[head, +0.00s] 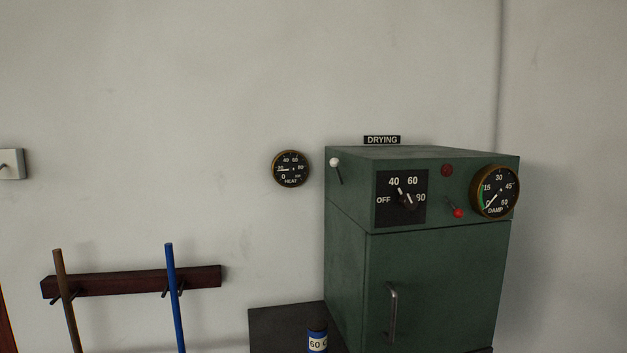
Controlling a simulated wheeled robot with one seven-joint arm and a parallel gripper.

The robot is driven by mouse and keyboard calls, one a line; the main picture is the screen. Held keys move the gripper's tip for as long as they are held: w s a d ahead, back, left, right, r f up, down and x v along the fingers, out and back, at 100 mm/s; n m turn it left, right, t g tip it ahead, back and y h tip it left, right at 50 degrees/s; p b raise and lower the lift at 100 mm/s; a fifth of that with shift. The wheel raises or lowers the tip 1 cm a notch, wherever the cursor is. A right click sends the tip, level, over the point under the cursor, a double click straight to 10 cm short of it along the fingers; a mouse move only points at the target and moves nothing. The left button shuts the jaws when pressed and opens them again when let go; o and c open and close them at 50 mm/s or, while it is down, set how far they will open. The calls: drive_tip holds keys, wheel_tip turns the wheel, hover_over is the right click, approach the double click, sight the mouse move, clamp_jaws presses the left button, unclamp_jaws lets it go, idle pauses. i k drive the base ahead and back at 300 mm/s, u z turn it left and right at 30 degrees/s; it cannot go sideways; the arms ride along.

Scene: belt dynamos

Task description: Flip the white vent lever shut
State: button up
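The white vent lever (335,163) is on the left side of the green drying cabinet (438,275), near its top. It has a white ball knob on a thin dark stem. The knob is at the upper end, and the stem slants down to the right. I cannot tell from this view whether that position is open or shut. My gripper is not in view, and nothing touches the lever.
The cabinet front has a temperature dial (401,198), a red-knobbed lever (457,212), a damp gauge (495,192) and a door handle (392,312). A dark surface (275,325) with a labelled can (317,338) stands left below. A rack (120,283) holds two poles.

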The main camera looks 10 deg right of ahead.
sight(334, 162)
drive_tip(key=k, duration=0.65)
drive_tip(key=u, duration=0.65)
drive_tip(key=i, duration=0.5)
drive_tip(key=u, duration=0.85)
drive_tip(key=i, duration=0.8)
drive_tip(key=z, duration=0.65)
drive_tip(key=i, duration=0.7)
drive_tip(key=z, duration=0.85)
